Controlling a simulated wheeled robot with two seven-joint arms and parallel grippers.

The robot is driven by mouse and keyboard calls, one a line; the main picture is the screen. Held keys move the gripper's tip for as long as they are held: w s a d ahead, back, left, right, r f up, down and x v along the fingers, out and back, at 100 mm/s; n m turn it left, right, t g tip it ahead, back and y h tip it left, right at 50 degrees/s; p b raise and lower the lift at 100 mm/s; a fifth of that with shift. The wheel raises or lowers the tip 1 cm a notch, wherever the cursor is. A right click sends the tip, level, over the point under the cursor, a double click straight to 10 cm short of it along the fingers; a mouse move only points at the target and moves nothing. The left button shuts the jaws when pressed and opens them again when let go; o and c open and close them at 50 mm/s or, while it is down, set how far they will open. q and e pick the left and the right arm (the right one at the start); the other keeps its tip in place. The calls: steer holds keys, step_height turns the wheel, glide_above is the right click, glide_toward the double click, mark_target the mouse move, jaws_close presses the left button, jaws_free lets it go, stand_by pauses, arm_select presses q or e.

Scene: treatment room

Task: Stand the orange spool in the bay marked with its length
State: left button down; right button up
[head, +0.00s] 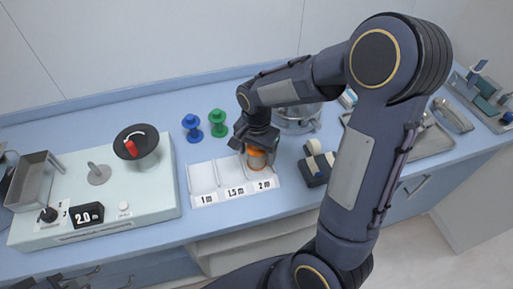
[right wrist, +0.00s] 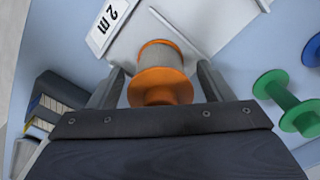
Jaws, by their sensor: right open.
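The orange spool (head: 258,159), wound with grey material, stands upright at the bay labelled 2 m in the white three-bay rack (head: 205,178). In the right wrist view the spool (right wrist: 160,88) sits between the fingers of my right gripper (right wrist: 158,76), with a gap on each side. My right gripper (head: 255,146) is open around the spool's upper part and hides some of it in the head view. The bays are labelled 1 m, 1.5 m and 2 m; the first two look empty. A dark part at the bottom left seems to be my left gripper (head: 45,283), mostly cut off.
A blue spool (head: 191,128) and a green spool (head: 218,123) stand behind the rack. A pale machine (head: 110,205) with a 2.0 display is at left.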

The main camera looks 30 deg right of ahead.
step_height(320, 180, up, 11)
steer(key=shift+r, duration=0.5)
steer(key=shift+s+r, duration=0.2)
steer(key=shift+s, duration=0.05)
steer(key=s+a+n+t+y, duration=0.2)
steer(key=s+n, duration=0.3)
steer(key=s, duration=0.3)
steer(key=s+a+f+n+t+y, duration=0.1)
steer(key=s+a+n+t, duration=0.1)
steer(key=s+n, duration=0.3)
steer(key=shift+s+t+y, duration=0.4)
steer(key=shift+s+t, duration=0.4)
steer(key=shift+s, duration=0.9)
